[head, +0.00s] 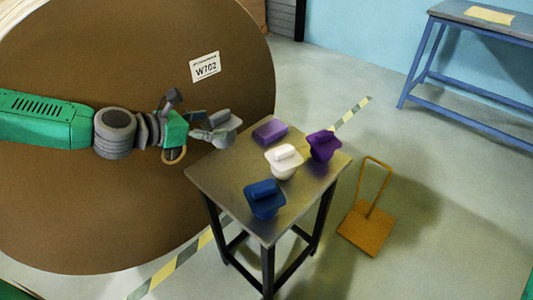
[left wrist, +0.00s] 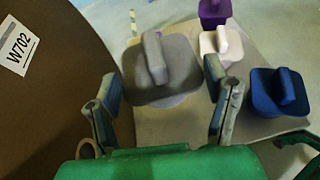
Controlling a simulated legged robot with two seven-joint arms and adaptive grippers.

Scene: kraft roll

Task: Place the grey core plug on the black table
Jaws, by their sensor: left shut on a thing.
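The grey core plug (head: 226,119) is at the small table's far left corner in the head view. In the left wrist view the grey plug (left wrist: 165,75) shows its square flange and raised grip bar. My left gripper (head: 207,127) is shut on it, with a finger on either side in the left wrist view (left wrist: 166,98). I cannot tell whether the plug touches the table. The table (head: 225,178) has black legs and a greyish top. My right gripper is not in view.
On the table stand a white plug (head: 284,162), a purple plug (head: 323,146), a blue plug (head: 264,199) and a flat lilac block (head: 270,132). A huge brown roll (head: 110,200) rises at the left.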

